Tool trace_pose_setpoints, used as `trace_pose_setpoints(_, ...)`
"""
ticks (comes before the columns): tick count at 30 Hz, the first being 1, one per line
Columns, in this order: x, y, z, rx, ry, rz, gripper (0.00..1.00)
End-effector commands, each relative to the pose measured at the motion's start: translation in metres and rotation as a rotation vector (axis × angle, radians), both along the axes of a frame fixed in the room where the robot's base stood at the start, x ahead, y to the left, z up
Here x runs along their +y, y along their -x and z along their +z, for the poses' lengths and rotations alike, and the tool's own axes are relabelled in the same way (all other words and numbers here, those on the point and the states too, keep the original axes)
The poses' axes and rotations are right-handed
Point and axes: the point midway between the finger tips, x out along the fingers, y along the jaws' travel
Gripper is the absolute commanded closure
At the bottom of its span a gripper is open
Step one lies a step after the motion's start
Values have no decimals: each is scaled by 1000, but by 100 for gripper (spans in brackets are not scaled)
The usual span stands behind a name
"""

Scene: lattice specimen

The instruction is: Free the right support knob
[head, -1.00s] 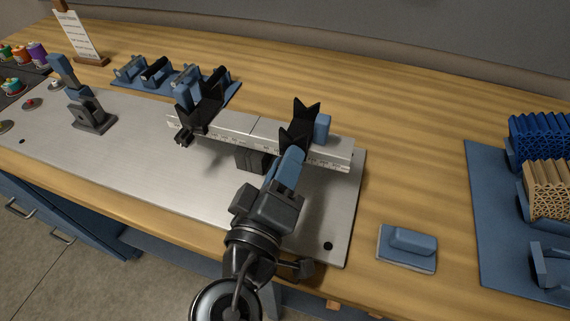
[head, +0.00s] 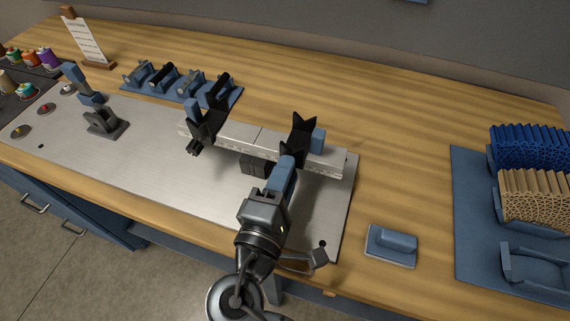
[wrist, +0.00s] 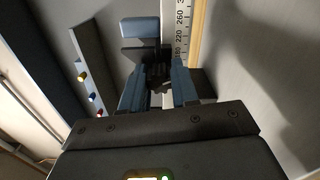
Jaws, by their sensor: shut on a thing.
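The right support (head: 299,137) is a black V-topped block on the light ruled rail (head: 262,142), with a blue block (head: 318,140) on its far right side. My gripper (head: 284,168) reaches the near side of this support, and its blue fingers cover the knob there in the head view. In the wrist view my gripper (wrist: 160,88) is shut on a dark ribbed knob (wrist: 158,74) below a blue block (wrist: 141,28), beside the rail's scale (wrist: 181,40). The left support (head: 208,122) stands apart on the rail, its own dark knob (head: 195,147) facing the front.
The rail stands on a metal plate (head: 150,155). A blue-topped upright fixture (head: 100,120) is at left, and a blue rack of rollers (head: 185,85) is behind. A blue block (head: 391,243) and a blue mat (head: 468,235) with lattice specimens lie right.

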Motion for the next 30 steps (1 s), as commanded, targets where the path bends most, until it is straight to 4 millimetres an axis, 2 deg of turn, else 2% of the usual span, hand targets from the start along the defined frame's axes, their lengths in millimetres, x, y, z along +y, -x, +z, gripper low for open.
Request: trace_pose_setpoints(30, 0, 0, -2, 329, 906, 2, 100)
